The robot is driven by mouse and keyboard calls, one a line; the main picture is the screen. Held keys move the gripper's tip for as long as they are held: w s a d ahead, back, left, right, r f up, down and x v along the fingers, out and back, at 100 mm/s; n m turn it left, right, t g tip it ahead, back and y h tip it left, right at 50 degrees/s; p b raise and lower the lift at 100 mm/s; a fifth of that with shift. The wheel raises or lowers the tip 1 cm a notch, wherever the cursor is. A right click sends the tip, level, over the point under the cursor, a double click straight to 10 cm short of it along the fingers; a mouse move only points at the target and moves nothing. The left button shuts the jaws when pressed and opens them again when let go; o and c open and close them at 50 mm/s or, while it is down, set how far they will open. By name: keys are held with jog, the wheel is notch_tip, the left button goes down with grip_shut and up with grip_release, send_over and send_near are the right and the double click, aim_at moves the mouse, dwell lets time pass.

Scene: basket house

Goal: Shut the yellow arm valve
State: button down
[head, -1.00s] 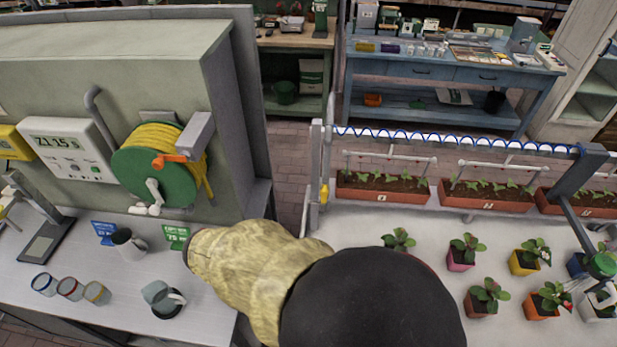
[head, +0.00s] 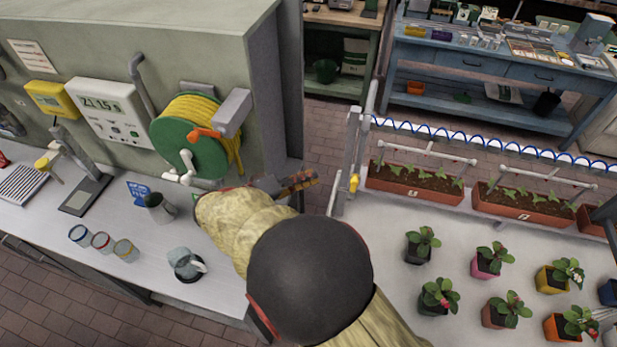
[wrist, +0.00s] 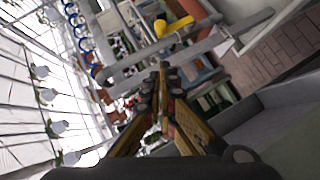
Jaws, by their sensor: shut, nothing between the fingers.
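The yellow arm valve (head: 354,183) is a small yellow handle on a grey post at the left end of the planting bench. It stands roughly upright in the head view. It also shows near the top middle of the wrist view (wrist: 175,27), beyond the fingertips. My gripper (head: 311,179) is shut and empty. It points right toward the valve, with a gap between them. In the wrist view the fingertips (wrist: 165,68) meet, and the valve is apart from them. My arm hides part of the left counter's right end.
A green hose reel (head: 185,140) with yellow hose and an orange lever hangs on the cabinet wall left of my gripper. Long planters (head: 415,190) and several potted plants (head: 423,243) stand right of the post. Bare brick floor (head: 318,140) lies behind the gripper.

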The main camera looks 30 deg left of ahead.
jog(key=w+d+f+p, duration=0.1)
jog(key=w+d+f, duration=0.2)
jog(key=w+d, duration=0.2)
jog(key=x, duration=0.2)
jog(key=shift+w, duration=0.3)
jog(key=shift+f, duration=0.1)
jog(key=shift+w+d+b, duration=0.1)
jog(key=shift+d+b, duration=0.2)
jog(key=shift+b, duration=0.4)
